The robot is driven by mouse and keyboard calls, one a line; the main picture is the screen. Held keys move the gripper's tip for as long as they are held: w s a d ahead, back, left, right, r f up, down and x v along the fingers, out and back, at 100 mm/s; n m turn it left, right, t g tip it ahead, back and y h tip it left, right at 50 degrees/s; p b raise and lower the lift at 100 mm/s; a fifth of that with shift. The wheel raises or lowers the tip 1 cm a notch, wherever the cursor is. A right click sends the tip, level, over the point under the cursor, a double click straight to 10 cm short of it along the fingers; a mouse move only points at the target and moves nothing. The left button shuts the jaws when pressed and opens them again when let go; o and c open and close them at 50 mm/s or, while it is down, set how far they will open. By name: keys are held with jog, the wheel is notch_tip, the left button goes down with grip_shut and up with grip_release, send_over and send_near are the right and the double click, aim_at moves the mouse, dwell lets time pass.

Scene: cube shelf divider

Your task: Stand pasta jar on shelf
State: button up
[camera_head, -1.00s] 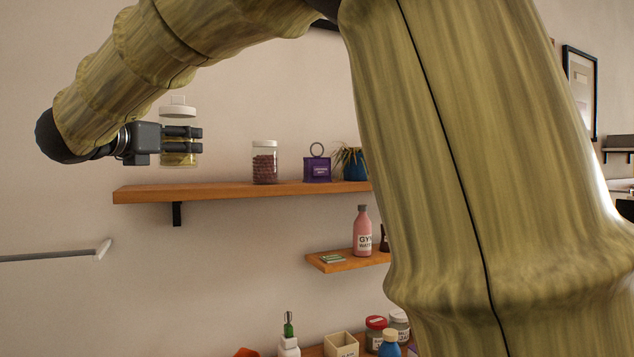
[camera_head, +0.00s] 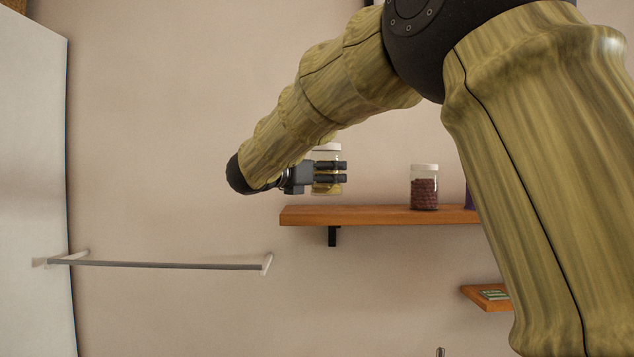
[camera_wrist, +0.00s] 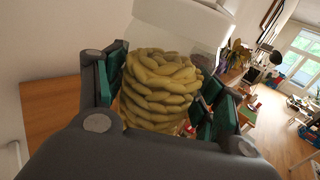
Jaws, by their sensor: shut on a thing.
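The pasta jar (camera_head: 327,156) is clear with a white lid and yellow pasta inside. It is upright in my gripper (camera_head: 338,179), just above the left end of the upper wooden shelf (camera_head: 375,217). Whether its base touches the shelf is not clear. In the wrist view the jar's pasta (camera_wrist: 160,88) fills the space between the two green-padded fingers of my gripper (camera_wrist: 158,100). The shelf also shows in the wrist view (camera_wrist: 50,115), left of the gripper.
A jar of dark red contents (camera_head: 424,188) stands on the shelf to the right, with free shelf between. A purple object (camera_head: 470,195) is partly hidden by my arm. A wall rail (camera_head: 165,265) is at lower left. A lower shelf (camera_head: 487,297) is at right.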

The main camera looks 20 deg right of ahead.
jog(key=w+p, duration=0.1)
jog(key=w, duration=0.2)
jog(key=w+p, duration=0.1)
jog(key=w, duration=0.1)
jog(key=w+p, duration=0.2)
jog(key=w, duration=0.1)
jog(key=shift+w+f, duration=0.35)
jog(key=shift+f, duration=0.05)
notch_tip(320, 180, down, 3)
jog(key=shift+r+p, duration=0.1)
jog(key=shift+p, duration=0.95)
jog(key=shift+f, duration=0.4)
jog(key=shift+f, duration=0.15)
jog(key=o, duration=1.3)
jog(key=shift+o, duration=0.2)
jog(key=shift+s, duration=0.1)
jog(key=b+v, duration=0.5)
jog(key=v, duration=0.7)
